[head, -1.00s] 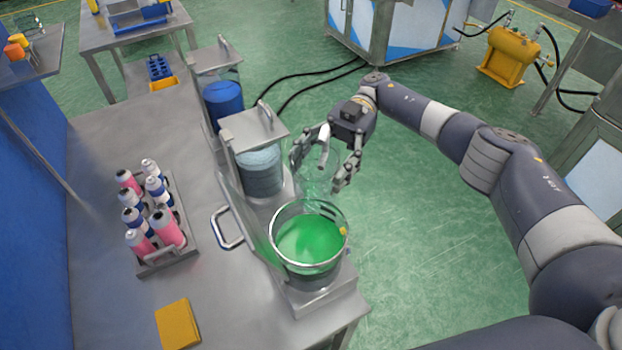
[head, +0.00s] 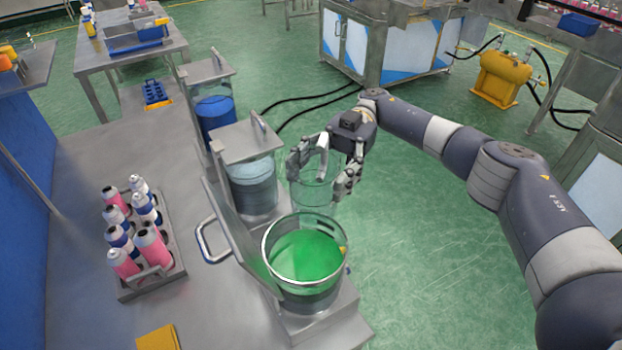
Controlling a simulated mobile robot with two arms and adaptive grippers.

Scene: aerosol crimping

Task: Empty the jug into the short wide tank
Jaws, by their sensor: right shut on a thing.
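The short wide tank (head: 306,288) stands open at the front right of the steel bench, holding green liquid (head: 306,257). Its lid (head: 238,232) stands raised on the left side. My right gripper (head: 322,172) is shut on the clear jug (head: 317,194), beyond the tank's far rim and right of the middle tank. The jug looks close to upright. I see no coloured liquid in it, but its clear wall makes the contents hard to tell. My left gripper is not in view.
A lidded tank with grey-blue liquid (head: 253,188) and one with blue liquid (head: 215,113) stand behind the green one. A rack (head: 158,280) of pink and blue cans stands on the left, with a yellow block (head: 157,338) in front. Green floor lies open on the right.

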